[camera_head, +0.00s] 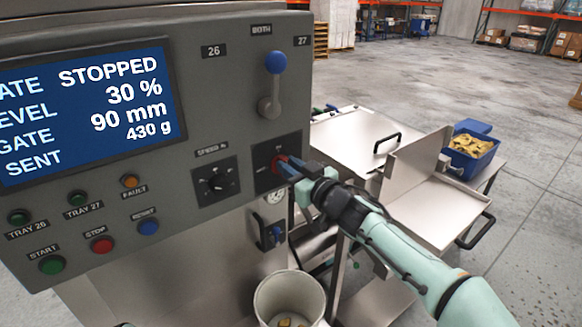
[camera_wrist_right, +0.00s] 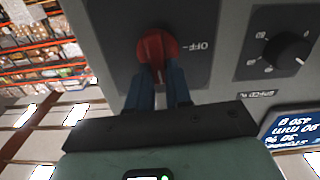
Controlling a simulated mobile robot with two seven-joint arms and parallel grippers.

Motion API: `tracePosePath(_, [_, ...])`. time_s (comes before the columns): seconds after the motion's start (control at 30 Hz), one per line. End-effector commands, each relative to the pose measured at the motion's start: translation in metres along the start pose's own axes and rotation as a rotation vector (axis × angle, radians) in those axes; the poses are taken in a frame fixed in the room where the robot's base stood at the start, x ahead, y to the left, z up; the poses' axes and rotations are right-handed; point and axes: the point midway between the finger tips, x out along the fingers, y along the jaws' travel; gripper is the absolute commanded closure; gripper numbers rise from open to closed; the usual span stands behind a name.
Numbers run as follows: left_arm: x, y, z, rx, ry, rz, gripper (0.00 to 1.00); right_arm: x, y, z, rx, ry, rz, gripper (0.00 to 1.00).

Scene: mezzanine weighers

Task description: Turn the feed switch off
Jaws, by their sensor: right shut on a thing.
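The feed switch is a red rotary knob (camera_head: 281,161) on a dark plate at the lower right of the grey control panel (camera_head: 225,105). In the right wrist view the red knob (camera_wrist_right: 157,48) shows large, with an upside-down OFF mark to its right. My right gripper (camera_head: 290,168) is at the knob, its blue fingers (camera_wrist_right: 160,80) shut on either side of the knob's lower part. The fingers partly hide the knob, so its exact pointing is hard to tell. The panel screen (camera_head: 85,112) reads STOPPED, 30 %, 90 mm and 430 g. My left gripper is out of view.
A black speed dial (camera_head: 216,182) sits left of the switch, and a blue-knobbed lever (camera_head: 275,63) above it. Start (camera_head: 52,264), stop (camera_head: 102,244) and reset (camera_head: 148,226) buttons are lower left. A white bucket (camera_head: 290,296) stands below; metal trays (camera_head: 430,205) lie right.

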Motion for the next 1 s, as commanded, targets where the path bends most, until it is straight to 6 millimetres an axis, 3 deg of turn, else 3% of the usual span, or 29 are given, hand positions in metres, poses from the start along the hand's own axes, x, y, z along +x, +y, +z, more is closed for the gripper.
tracePosePath(1.0, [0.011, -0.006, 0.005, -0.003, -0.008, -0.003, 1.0, 0.0, -0.012, 0.006, -0.913, 0.001, 0.0, 1.0])
